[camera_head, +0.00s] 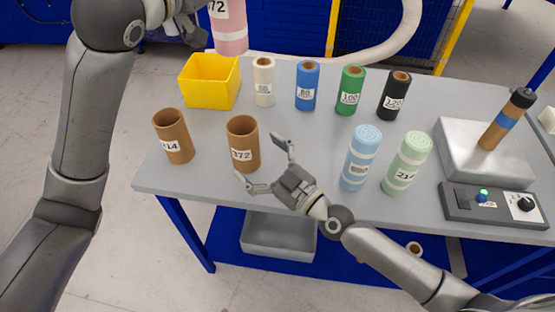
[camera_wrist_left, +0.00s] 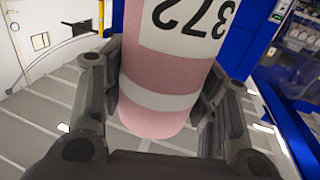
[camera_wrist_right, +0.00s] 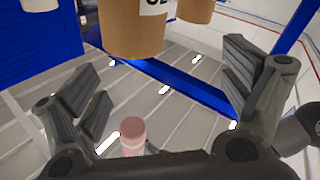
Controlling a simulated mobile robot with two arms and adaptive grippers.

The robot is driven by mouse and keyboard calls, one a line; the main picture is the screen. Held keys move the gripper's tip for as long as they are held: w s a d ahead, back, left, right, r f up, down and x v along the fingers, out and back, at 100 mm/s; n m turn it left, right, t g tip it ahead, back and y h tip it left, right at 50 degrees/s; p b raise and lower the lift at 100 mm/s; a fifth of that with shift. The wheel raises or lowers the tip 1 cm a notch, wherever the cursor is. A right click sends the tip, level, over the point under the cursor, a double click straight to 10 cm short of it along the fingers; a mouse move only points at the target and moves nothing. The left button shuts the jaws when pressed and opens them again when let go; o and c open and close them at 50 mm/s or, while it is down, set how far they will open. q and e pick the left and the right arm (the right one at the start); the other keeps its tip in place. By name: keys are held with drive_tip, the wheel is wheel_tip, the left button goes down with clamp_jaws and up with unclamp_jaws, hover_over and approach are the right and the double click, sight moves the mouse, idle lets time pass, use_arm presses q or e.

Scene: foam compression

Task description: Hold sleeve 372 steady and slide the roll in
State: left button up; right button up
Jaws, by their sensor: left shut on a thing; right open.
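My left gripper (camera_head: 194,24) is shut on the pink roll (camera_head: 230,36), labelled 372, at the top edge of the head view. In the left wrist view the pink roll (camera_wrist_left: 160,75) sits between the fingers, above the floor. The brown cardboard sleeve 372 (camera_head: 243,150) stands upright and open-topped on the grey table. My right gripper (camera_head: 260,157) is open, with its fingers spread just to the right and front of sleeve 372; contact is not clear. In the right wrist view a sleeve (camera_wrist_right: 133,30) shows beyond the open fingers.
Sleeve 214 (camera_head: 173,140) stands left of sleeve 372. A yellow bin (camera_head: 211,92) and several upright coloured rolls line the back. A blue roll (camera_head: 361,160) and a green roll 214 (camera_head: 408,165) stand right of my right gripper. A control box (camera_head: 495,205) sits far right.

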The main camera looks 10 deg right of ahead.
drive_tip(key=d+f+m+g, duration=0.1)
drive_tip(key=d+f+m, duration=0.1)
drive_tip(key=d+m, duration=0.15)
approach(234, 130)
drive_tip(key=shift+h, duration=0.4)
drive_tip(key=x, duration=0.6)
drive_tip(key=shift+a+r, duration=0.25)
drive_tip(key=shift+c, duration=0.3)
drive_tip(key=c, duration=1.1)
use_arm(q)
drive_tip(key=shift+m+g+h, duration=0.5)
drive_tip(key=shift+m+h, duration=0.1)
drive_tip(key=shift+h, duration=0.2)
wheel_tip(234, 130, down, 13)
drive_tip(key=shift+a+r, duration=0.1)
drive_tip(key=shift+f, duration=2.55)
